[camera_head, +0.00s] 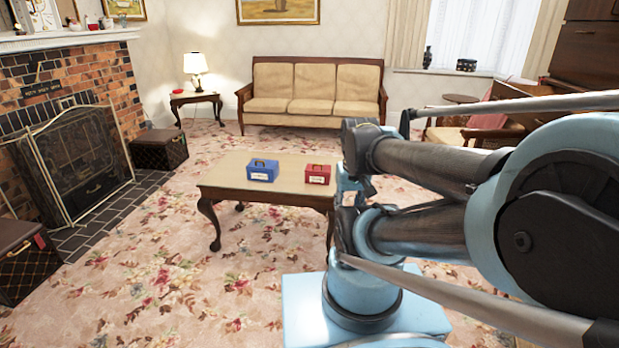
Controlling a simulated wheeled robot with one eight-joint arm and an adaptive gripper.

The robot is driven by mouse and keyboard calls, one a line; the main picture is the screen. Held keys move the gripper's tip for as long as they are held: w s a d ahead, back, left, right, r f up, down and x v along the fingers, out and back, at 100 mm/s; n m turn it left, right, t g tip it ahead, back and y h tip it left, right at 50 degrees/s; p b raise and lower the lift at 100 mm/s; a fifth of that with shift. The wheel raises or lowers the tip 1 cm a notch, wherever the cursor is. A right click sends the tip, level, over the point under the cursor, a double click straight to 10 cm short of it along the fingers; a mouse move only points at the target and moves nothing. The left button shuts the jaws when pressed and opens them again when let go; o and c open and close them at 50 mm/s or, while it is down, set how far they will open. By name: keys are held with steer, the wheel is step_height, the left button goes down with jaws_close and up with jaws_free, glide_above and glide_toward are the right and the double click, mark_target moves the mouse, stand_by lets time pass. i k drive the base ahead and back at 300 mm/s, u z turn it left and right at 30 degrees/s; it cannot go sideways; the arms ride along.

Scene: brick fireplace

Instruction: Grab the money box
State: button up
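Two small boxes with handles on top and white labels on the front stand on a wooden coffee table (225,178). One is a blue box (263,170) near the table's middle. The other is a red box (318,174) to its right. The writing on both labels is too small to read, so I cannot tell which is the money box. My arm is folded at the right, in front of the table's right end, and hides that part of it. No gripper fingers show. Nothing touches either box.
Flowered carpet (150,270) lies open left of and in front of the table. A fireplace screen (85,165) and dark trunks (22,262) stand at the left. A sofa (312,95) and lamp table (195,98) are behind, and an armchair (450,130) is back right.

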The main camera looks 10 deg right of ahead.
mark_target(310, 178)
steer(key=u, duration=0.05)
steer(key=i, duration=1)
steer(key=u, duration=0.35)
steer(key=k, duration=1.3)
steer(key=z, duration=0.25)
steer(key=i, duration=1)
steer(key=z, duration=0.05)
